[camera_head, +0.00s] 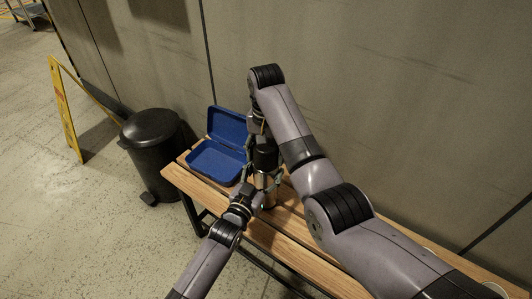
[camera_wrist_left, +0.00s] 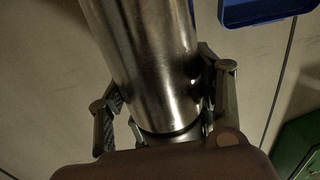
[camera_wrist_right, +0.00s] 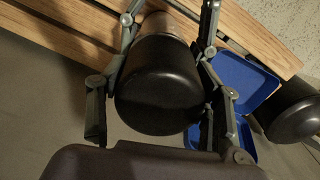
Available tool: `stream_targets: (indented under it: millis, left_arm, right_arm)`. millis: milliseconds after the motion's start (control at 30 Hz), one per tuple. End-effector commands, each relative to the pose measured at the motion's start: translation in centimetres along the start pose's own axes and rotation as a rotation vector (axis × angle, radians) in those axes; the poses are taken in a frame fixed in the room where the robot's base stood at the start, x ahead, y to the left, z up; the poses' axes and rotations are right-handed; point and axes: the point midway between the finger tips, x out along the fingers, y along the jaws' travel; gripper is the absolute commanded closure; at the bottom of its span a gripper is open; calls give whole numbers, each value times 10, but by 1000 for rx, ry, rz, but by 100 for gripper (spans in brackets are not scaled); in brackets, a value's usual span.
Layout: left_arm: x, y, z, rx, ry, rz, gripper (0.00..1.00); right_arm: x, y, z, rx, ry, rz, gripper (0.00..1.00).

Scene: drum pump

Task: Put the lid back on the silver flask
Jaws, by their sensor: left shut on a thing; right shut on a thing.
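The silver flask (camera_head: 266,184) stands upright on the wooden bench, and its bare metal body fills the middle of the left wrist view (camera_wrist_left: 145,55). The black lid (camera_head: 265,157) is at the flask's top, in line with it; the right wrist view shows the lid (camera_wrist_right: 160,85) large, with the silver body beyond. I cannot tell whether the lid is fully seated. My left gripper (camera_head: 262,187) is shut around the flask body. My right gripper (camera_head: 260,146) comes from above and is shut on the lid, its fingers on either side; my right arm partly hides this area.
An open blue case (camera_head: 215,163) lies on the bench (camera_head: 290,248), left of the flask. A black bin (camera_head: 155,150) and a yellow floor sign (camera_head: 66,110) stand left of the bench. The wall (camera_head: 400,90) is close behind.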

Motion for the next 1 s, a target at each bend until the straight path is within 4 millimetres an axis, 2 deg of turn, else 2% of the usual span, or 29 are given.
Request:
stream_targets:
  millis: [333,367,633,1000]
  left_arm:
    - [0,1,0,2,1,1,100]
    - [0,1,0,2,1,1,100]
    - [0,1,0,1,0,1,100]
    - [0,0,0,0,0,1,100]
  right_arm:
    - [0,0,-1,44,2,-1,74]
    - [0,0,-1,44,2,-1,40]
    - [0,0,0,42,2,-1,22]
    - [-2,0,0,42,1,-1,20]
